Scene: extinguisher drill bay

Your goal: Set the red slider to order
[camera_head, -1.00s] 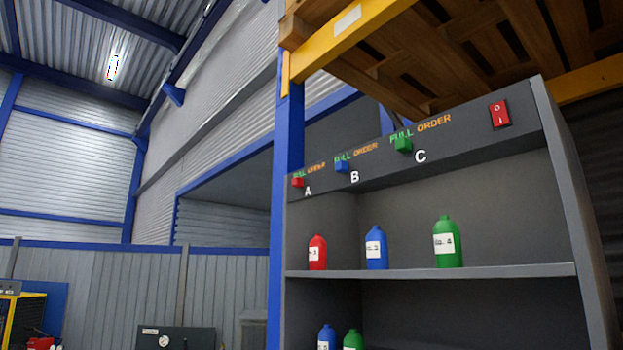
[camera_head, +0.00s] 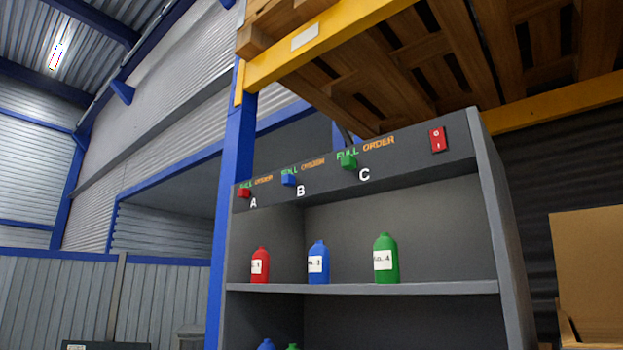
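The red slider (camera_head: 243,193) is a small red knob at the left end of the dark panel along the top of the shelf unit, above the letter A. Green FULL and orange ORDER are written just above it, and the knob sits under the FULL side. The blue slider (camera_head: 288,179) above B and the green slider (camera_head: 348,161) above C also sit under FULL. Neither of my grippers is in view.
A red bottle (camera_head: 260,266), a blue bottle (camera_head: 318,263) and a green bottle (camera_head: 385,259) stand on the upper shelf (camera_head: 430,288). A red rocker switch (camera_head: 438,139) is at the panel's right. A yellow beam (camera_head: 330,45) and pallets hang above. A cardboard box (camera_head: 590,270) is at right.

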